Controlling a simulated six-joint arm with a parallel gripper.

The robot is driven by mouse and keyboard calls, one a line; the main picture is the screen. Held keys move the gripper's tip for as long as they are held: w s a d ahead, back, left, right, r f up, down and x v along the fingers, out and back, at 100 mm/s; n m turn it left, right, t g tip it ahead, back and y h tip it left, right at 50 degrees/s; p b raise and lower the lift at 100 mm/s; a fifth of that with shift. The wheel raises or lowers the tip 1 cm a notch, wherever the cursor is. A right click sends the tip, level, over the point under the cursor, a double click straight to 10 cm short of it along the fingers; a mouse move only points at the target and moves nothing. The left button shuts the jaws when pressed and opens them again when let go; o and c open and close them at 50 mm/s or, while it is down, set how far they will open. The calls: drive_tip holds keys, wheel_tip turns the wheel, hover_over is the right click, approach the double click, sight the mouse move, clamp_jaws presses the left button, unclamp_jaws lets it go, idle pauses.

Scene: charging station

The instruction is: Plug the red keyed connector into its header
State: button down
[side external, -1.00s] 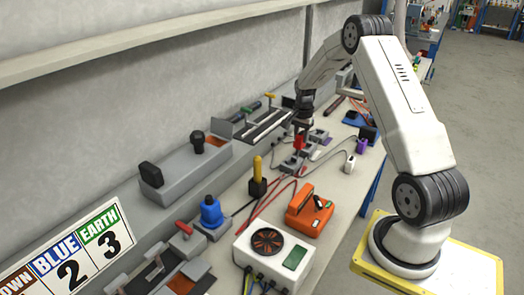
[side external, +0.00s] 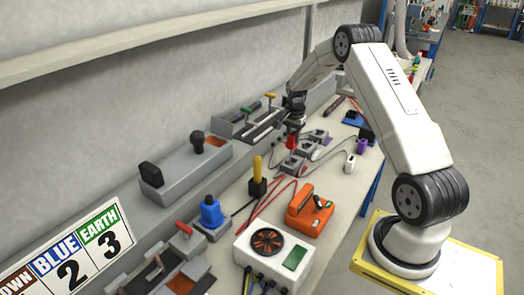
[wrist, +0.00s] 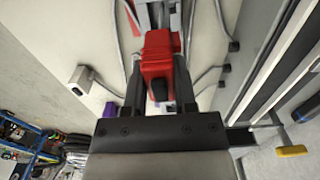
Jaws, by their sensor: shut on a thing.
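The red keyed connector (side external: 291,142) is held in my gripper (side external: 292,131) above the workbench, near a row of small grey header blocks (side external: 309,149). In the wrist view, the red connector (wrist: 157,55) sits between the two dark fingers of my gripper (wrist: 157,72), which are shut on it. It appears raised above the blocks in the side view, but the exact gap is too small to tell. Its lower end and any key are not clear. Grey and red parts (wrist: 160,15) show beyond it at the top of the wrist view.
A white plug (side external: 349,163) and a purple plug (side external: 361,146) lie on cables at right. A yellow-handled part (side external: 257,170) and an orange device (side external: 309,211) stand in front. A rack with coloured handles (side external: 250,122) is close on the left.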

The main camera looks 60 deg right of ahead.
sight(293, 148)
drive_tip(key=shift+f, duration=2.6)
drive_tip(key=shift+f, duration=1.8)
drive_tip(key=shift+c, duration=1.7)
unclamp_jaws()
drive_tip(key=shift+r, duration=0.1)
drive_tip(key=shift+r, duration=3.8)
